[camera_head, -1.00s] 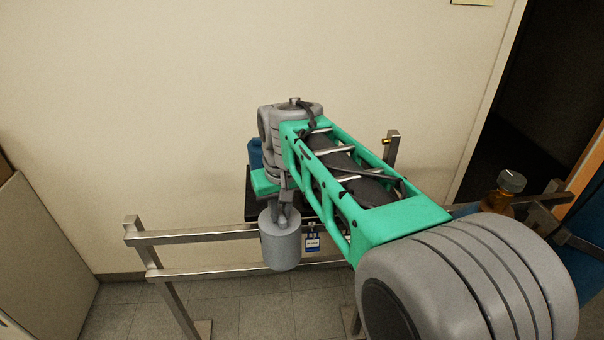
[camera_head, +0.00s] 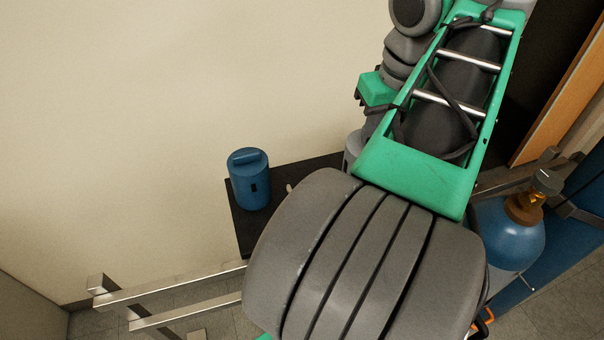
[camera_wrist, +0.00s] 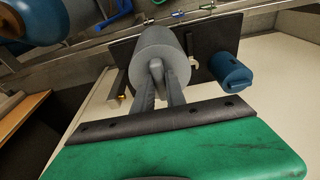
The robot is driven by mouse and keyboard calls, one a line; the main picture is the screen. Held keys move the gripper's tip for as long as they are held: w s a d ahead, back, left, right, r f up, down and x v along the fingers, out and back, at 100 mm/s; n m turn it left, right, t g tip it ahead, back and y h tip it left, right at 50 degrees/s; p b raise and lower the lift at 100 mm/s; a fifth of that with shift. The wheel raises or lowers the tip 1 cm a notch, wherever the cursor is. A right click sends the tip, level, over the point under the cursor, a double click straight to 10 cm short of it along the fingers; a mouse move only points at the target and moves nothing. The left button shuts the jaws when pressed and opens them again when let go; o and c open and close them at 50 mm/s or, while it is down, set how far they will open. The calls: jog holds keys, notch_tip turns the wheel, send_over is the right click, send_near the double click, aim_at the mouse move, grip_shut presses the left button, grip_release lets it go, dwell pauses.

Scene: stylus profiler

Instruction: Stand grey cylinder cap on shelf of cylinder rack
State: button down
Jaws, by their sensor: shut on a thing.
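My gripper (camera_wrist: 159,82) is shut on the grey cylinder cap (camera_wrist: 158,45), with its fingers at the near end of the cap. In the head view only a sliver of the grey cap (camera_head: 352,146) shows behind my arm, and the fingertips are hidden. The dark shelf (camera_head: 243,226) of the cylinder rack lies behind my arm; it also shows in the wrist view (camera_wrist: 226,33). The cap overlaps the shelf in the wrist view. I cannot tell whether it touches the shelf or is above it.
A blue cap (camera_head: 249,180) stands upright on the shelf's left part, apart from the grey cap. A blue gas cylinder (camera_head: 508,233) with a brass valve (camera_head: 525,208) stands at the right. Metal rack rails (camera_head: 180,290) run at lower left. The wall is close behind the shelf.

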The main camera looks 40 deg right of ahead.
jog(key=w+d+f+b, duration=0.7)
jog(key=w+f+b, duration=0.4)
jog(key=f, duration=0.1)
jog(key=shift+w+f+b, duration=0.35)
jog(key=shift+w+b, duration=0.05)
jog(key=shift+f, duration=0.15)
jog(key=c, duration=1.8)
grip_release()
jog(key=shift+f, duration=0.15)
jog(key=o, duration=0.4)
jog(key=shift+o, duration=0.2)
